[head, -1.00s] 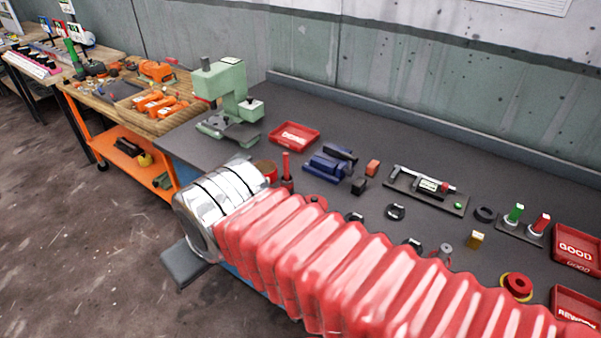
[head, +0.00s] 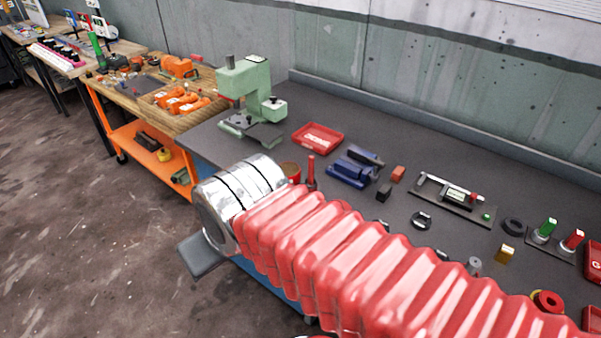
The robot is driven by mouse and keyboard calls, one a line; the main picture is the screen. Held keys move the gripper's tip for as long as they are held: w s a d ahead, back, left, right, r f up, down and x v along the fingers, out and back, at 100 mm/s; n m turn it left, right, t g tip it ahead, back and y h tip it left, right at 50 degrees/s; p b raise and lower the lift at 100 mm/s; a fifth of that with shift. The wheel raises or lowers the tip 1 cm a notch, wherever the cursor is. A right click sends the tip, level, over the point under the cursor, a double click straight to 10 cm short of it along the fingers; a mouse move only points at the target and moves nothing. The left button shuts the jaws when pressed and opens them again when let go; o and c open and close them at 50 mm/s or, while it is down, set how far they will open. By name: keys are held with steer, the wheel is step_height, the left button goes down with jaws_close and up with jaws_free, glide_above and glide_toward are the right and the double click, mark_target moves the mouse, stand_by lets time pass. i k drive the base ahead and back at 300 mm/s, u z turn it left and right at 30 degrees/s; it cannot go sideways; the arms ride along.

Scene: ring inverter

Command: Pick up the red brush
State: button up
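A thin upright red handle (head: 311,170) stands on the dark grey bench, just behind my arm. It may be the red brush, but its lower end is partly hidden by my arm, so I cannot be sure. A small red-brown cup (head: 291,170) stands just left of it, also partly covered. My arm, with red ribbed bellows and a silver cylinder, crosses the front of the bench.
A green press (head: 250,105) stands at the bench's back left. A red tray (head: 318,137), a blue vise (head: 355,166) and a caliper on a board (head: 454,197) lie behind my arm. Black rings and gold, green and red pieces are at right. An orange cart (head: 135,130) stands at left.

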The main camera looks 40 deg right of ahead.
mark_target(311, 160)
steer(key=i, duration=0.85)
